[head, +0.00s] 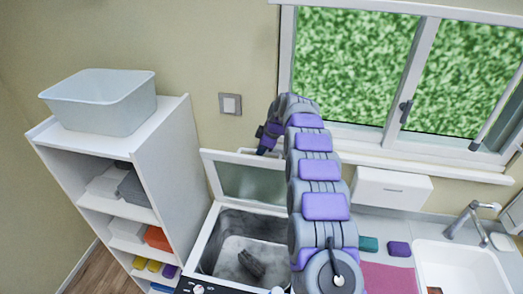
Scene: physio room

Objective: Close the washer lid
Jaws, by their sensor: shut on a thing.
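The washer (208,240) stands below me, a white top-loader with its drum open to view. Its lid (252,184), a white frame with a greenish translucent panel, stands raised at the back of the opening. My gripper (262,151) is at the lid's top edge, shut on it. My arm reaches over the washer's right side and hides the right part of the lid and some of the opening. A dark grey item (251,263) lies inside the drum.
A white shelf unit (165,130) with a pale tub (100,100) on top stands left of the washer. To the right are a counter with a pink mat (388,277), a white box (390,190) and a sink (455,268). A window is behind.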

